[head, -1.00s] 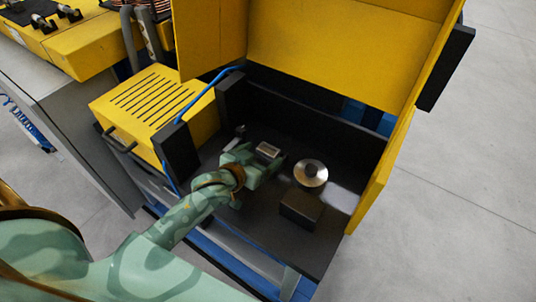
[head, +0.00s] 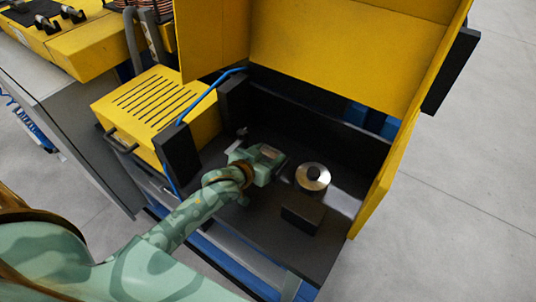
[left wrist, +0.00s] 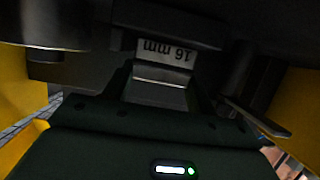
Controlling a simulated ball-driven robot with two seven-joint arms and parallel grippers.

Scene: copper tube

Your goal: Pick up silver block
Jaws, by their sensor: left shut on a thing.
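The silver block (head: 269,151) is a small metal piece inside the dark bay of the yellow machine. It also shows in the left wrist view (left wrist: 163,52), where its pale face carries an upside-down "16 mm" marking. My left gripper (head: 265,157) is shut on the silver block, with a finger on each side of it in the left wrist view (left wrist: 163,82). I cannot tell whether the block is clear of the surface below. My right gripper is in neither view.
A round metal disc (head: 313,177) with a dark centre stands to the right of my left gripper. A dark box (head: 302,213) sits in front of it. Yellow panels (head: 330,50) bound the bay at the back and right. A dark post (head: 177,155) stands at its left.

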